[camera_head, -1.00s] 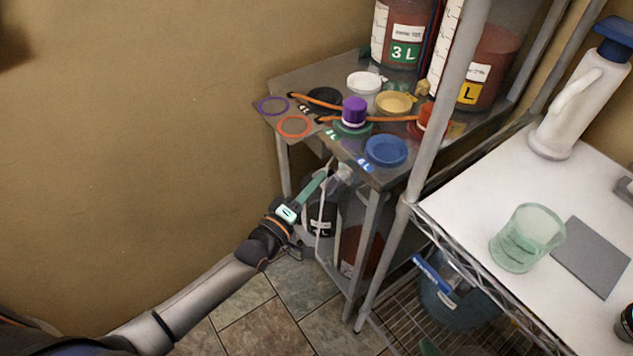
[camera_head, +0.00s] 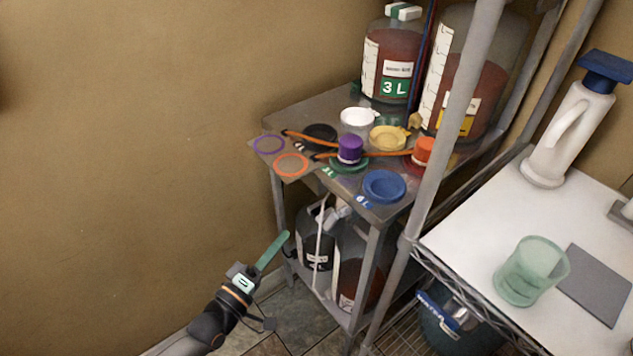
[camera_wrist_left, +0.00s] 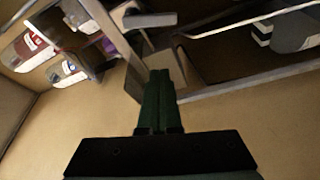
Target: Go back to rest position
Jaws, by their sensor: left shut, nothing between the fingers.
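My left gripper (camera_head: 273,250) comes in from the bottom left in the head view. Its green fingers are shut with nothing between them. It is in the air beside the wall, left of the metal side table (camera_head: 290,117) and apart from it. In the left wrist view the shut green fingers (camera_wrist_left: 158,92) point toward the wall and the shelf frame. My right gripper is not in view.
The side table holds a purple cap (camera_head: 350,149), a blue lid (camera_head: 384,186), other lids and a 3 L jug (camera_head: 391,58). Dark jugs (camera_head: 318,243) stand on its lower shelf. A white-topped shelf (camera_head: 465,235) carries a green cup (camera_head: 531,271). The wall's left side is clear.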

